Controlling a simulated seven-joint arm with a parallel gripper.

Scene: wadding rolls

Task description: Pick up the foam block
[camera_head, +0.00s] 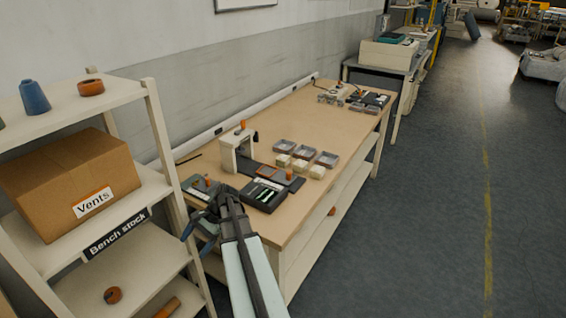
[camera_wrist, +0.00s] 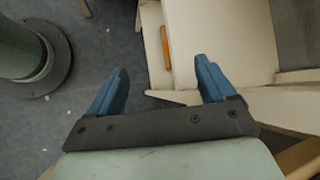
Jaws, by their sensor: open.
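Three small cream blocks, the likeliest foam blocks, sit at the near side of the grey trays on the bench: one on the left (camera_head: 283,160), one in the middle (camera_head: 299,165) and one on the right (camera_head: 316,172). I cannot tell their material. My gripper (camera_head: 196,222) is at the bench's near left end, beside the shelf rack and well apart from the blocks. In the wrist view its blue fingers (camera_wrist: 163,70) stand wide apart with nothing between them. No cream block shows there.
The wooden bench (camera_head: 262,122) carries a white stand (camera_head: 237,153), a black device (camera_head: 264,196) and grey trays (camera_head: 305,152). The shelf rack (camera_head: 160,140) at left holds a cardboard box (camera_head: 70,180). A shelf (camera_wrist: 225,45) is close in the wrist view. Open floor (camera_head: 430,210) lies right.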

